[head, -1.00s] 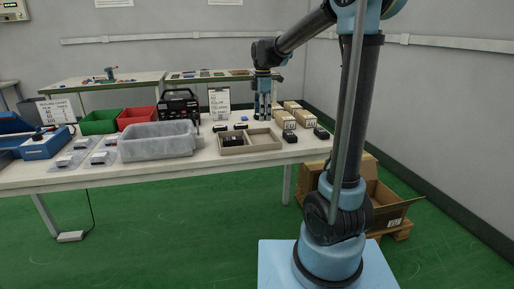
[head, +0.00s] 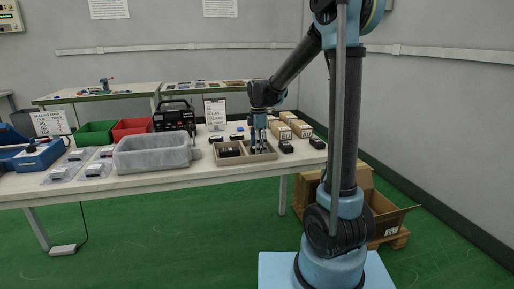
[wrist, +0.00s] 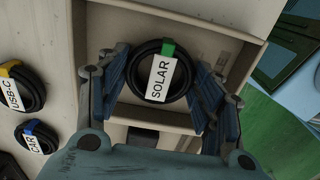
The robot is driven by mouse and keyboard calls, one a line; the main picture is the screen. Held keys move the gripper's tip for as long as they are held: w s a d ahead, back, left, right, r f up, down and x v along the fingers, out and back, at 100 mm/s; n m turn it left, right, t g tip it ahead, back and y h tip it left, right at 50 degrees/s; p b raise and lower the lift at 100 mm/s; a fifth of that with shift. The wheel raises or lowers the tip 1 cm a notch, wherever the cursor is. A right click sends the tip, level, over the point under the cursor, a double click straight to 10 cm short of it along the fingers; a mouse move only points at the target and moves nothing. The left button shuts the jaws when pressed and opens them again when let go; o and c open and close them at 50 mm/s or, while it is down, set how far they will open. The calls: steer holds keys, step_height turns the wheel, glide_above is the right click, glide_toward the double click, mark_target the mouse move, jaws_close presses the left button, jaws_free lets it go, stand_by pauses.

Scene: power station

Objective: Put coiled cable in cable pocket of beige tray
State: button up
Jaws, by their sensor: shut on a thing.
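A black coiled cable (wrist: 144,72) with a green band and a white SOLAR label sits between the fingers of my gripper (wrist: 163,88), which is shut on it. The beige tray (wrist: 190,15) lies below, its walls around the coil in the wrist view. Lettering on the tray is partly hidden. In the head view my gripper (head: 259,147) reaches down at the right compartment of the beige tray (head: 233,162). A black object (head: 229,152) lies in its left compartment. Whether the coil touches the tray floor I cannot tell.
Coils labelled USB-C (wrist: 22,88) and CAR (wrist: 37,136) lie left of the tray in the wrist view. A grey translucent bin (head: 152,152) stands left of the tray. Small cartons (head: 300,129) and black items (head: 286,146) stand to its right.

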steer(key=o, duration=1.1)
step_height(320, 180, up, 11)
steer(key=s+d+m, duration=0.5)
steer(key=s+d, duration=0.3)
steer(key=s+d+f+m, duration=0.4)
steer(key=s+f+m, duration=0.1)
steer(key=s, duration=0.3)
steer(key=s+d+f+m+t, duration=0.1)
steer(key=s+d+f+m, duration=0.3)
steer(key=s+f+m, duration=0.1)
steer(key=s+d+f+m+t, duration=0.1)
steer(key=s+d+f+m, duration=0.3)
steer(key=s, duration=0.6)
steer(key=shift+s+d+f+m, duration=0.2)
steer(key=shift+f+m, duration=0.3)
steer(key=shift+f, duration=0.15)
steer(key=shift+s+d+f+m, duration=0.15)
steer(key=shift+d+f+m, duration=0.05)
steer(key=shift+f+m, duration=0.35)
